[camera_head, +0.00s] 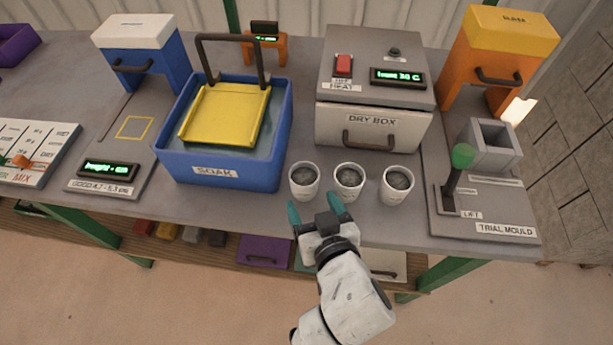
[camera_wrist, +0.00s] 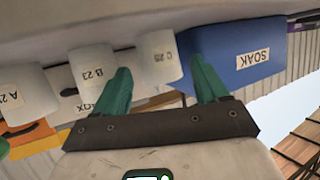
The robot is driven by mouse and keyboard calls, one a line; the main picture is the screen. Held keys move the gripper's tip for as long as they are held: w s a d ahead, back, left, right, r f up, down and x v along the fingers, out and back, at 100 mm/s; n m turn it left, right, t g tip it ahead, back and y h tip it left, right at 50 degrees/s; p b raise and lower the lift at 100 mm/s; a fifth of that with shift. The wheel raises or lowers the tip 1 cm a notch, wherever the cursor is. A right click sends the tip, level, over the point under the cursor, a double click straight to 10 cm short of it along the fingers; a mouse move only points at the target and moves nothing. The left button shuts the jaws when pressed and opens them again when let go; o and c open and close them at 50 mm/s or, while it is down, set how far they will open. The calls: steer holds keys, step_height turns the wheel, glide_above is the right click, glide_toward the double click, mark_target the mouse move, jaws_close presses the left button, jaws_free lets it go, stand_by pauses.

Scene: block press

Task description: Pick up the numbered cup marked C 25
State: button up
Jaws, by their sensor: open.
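The cup marked C 25 (camera_wrist: 162,62) is white with dark lettering; in the wrist view it shows between my two fingers. In the head view it is the leftmost of three white cups (camera_head: 304,193), upright near the bench's front edge, with grey material inside. My gripper (camera_head: 315,209) is open, its green fingertips just in front of this cup and apart. The wrist view shows the open gripper (camera_wrist: 160,70) with nothing held. Whether the fingertips touch the cup I cannot tell.
Cup B 23 (camera_head: 348,190) stands close on the right, and another cup (camera_head: 396,195) beyond it. The blue SOAK tub (camera_head: 250,180) is close on the left. The DRY BOX (camera_head: 345,135) stands behind. A green-knobbed lever (camera_head: 462,156) is at the right.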

mark_target(308, 193)
steer(key=shift+p+x, duration=0.5)
steer(key=shift+x, duration=2.75)
steer(key=shift+d, duration=0.1)
steer(key=shift+c, duration=0.3)
steer(key=c, duration=0.8)
steer(key=shift+r, duration=0.15)
steer(key=shift+c, duration=0.2)
